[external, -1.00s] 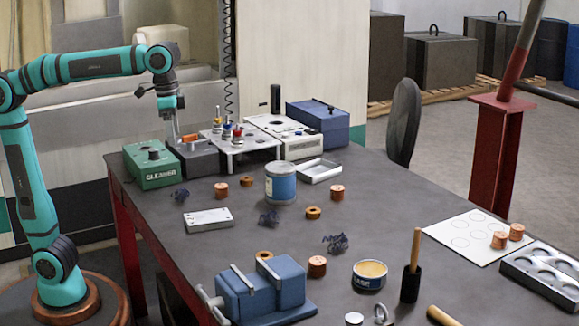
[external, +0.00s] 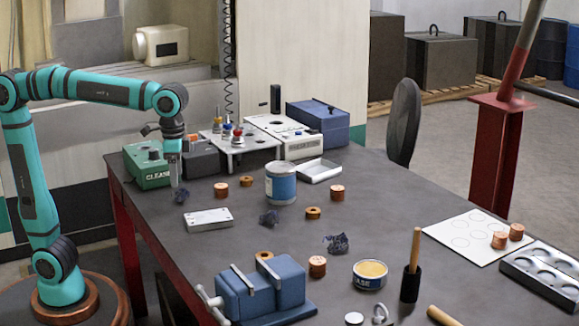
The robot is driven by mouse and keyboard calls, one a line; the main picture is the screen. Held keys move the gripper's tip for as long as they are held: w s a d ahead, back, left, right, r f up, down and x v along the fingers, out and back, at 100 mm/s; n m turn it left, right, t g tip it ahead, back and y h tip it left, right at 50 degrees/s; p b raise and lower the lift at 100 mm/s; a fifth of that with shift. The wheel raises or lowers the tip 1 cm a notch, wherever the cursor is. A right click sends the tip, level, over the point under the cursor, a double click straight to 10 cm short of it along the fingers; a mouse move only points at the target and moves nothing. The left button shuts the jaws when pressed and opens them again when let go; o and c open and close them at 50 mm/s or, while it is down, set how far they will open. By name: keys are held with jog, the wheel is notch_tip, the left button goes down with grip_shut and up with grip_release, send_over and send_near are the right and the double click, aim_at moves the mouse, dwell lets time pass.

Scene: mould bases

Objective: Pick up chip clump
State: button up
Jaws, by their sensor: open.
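The green cleaner box (external: 151,167) stands close behind my gripper. A silver block (external: 209,220), a copper cylinder (external: 221,190) and a blue-labelled can (external: 281,184) are to the right. A blue vise (external: 262,290) sits at the front. Bare table lies between them.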

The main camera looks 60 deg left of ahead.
aim_at(180, 189)
jog(key=shift+w+d+f, duration=0.1)
jog(key=shift+w+f, duration=0.05)
jog(key=shift+f, duration=1.3)
jog(key=shift+w+d+f, duration=0.1)
jog(key=shift+w+f, duration=0.05)
jog(key=shift+f, duration=1.3)
jog(key=c, duration=1.1)
